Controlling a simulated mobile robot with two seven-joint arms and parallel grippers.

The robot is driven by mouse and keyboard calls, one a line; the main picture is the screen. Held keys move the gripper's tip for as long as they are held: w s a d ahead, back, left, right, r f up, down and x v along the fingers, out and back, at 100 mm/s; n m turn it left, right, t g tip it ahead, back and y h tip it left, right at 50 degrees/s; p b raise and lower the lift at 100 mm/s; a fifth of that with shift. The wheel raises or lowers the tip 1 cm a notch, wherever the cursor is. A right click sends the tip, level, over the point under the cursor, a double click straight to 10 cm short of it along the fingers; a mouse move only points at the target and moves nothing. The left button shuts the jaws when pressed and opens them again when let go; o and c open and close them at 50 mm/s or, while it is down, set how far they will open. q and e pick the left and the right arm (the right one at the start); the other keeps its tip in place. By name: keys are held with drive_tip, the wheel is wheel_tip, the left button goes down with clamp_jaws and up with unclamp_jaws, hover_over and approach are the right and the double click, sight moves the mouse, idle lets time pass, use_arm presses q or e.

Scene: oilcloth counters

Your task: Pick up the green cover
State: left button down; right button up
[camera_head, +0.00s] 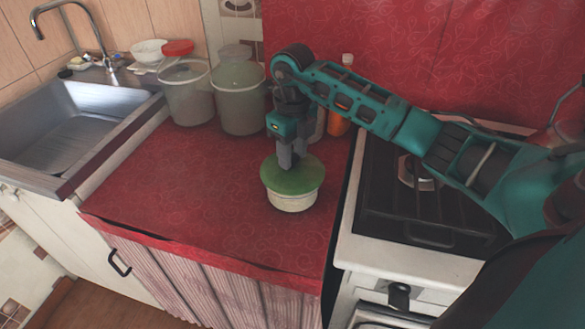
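The green cover (293,178) is a round lid lying on top of a cream-coloured round container (291,201) on the red oilcloth counter (215,225). My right gripper (289,163) comes down from above, with its fingertips at the back part of the cover's top. The fingers look close together. I cannot tell whether they grasp a knob or part of the cover, or only touch it. My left gripper is not in view.
Two translucent buckets (238,104) stand at the back of the counter. An orange bottle (338,121) stands behind my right arm. A metal sink (70,130) is at left and a stove (425,200) at right. The counter's left and front areas are clear.

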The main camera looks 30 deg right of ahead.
clamp_jaws()
drive_tip(key=shift+r, duration=0.1)
idle(0.3)
